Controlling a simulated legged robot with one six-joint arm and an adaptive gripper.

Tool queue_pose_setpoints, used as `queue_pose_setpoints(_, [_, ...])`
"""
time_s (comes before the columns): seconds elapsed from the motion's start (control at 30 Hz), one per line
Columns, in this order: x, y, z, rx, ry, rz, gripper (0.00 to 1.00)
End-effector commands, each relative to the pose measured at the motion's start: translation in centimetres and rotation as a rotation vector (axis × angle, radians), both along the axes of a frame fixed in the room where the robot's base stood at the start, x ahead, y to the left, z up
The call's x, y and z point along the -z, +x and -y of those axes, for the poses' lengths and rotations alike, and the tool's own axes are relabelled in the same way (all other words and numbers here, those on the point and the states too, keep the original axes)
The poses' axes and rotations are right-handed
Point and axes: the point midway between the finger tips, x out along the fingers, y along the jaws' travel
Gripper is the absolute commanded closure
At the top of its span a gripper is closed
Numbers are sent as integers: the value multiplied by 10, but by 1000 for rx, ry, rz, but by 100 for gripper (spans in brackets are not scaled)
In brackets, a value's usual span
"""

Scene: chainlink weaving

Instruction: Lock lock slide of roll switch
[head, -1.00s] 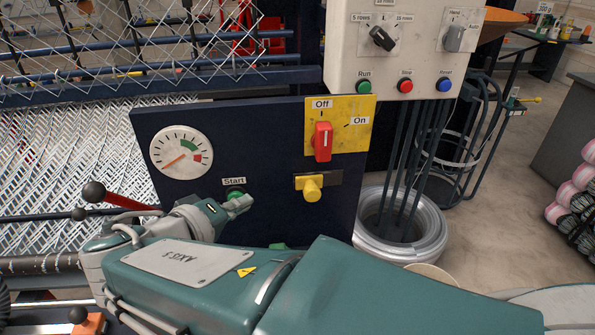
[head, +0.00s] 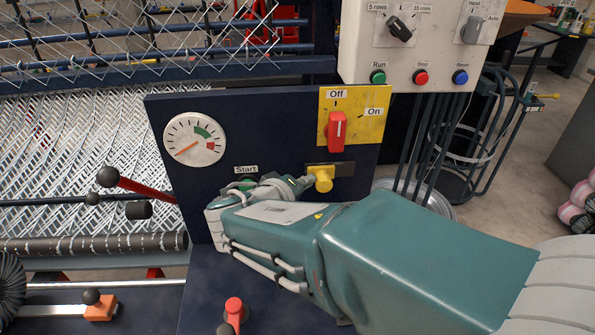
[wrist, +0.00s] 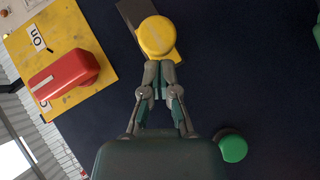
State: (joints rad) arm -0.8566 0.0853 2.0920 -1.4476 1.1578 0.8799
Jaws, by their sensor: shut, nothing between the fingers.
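The lock slide is a yellow knob (head: 320,178) in a dark slot on the navy panel (head: 270,125); it also shows in the wrist view (wrist: 157,37). The knob sits at the left part of the slot. The red roll switch handle (head: 336,131) is above it on a yellow plate, upright near the "Off" label. My gripper (head: 308,182) is at the left side of the knob. In the wrist view my gripper's fingertips (wrist: 158,72) are together, empty, and right at the knob's edge; whether they touch it I cannot tell.
The green Start button (head: 247,184) is left of the slot, partly behind my gripper. A gauge (head: 194,139) is at upper left. A red lever with a black ball (head: 108,177) juts out at left. A white control box (head: 420,45) hangs at upper right.

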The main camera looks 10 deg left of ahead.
Motion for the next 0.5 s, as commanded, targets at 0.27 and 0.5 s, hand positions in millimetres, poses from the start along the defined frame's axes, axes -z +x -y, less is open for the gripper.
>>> queue_pose_setpoints(0.27, [0, 0, 0, 0, 0, 0, 100])
queue_pose_setpoints(0.5, [-1, 8, 30, 5, 1, 2, 100])
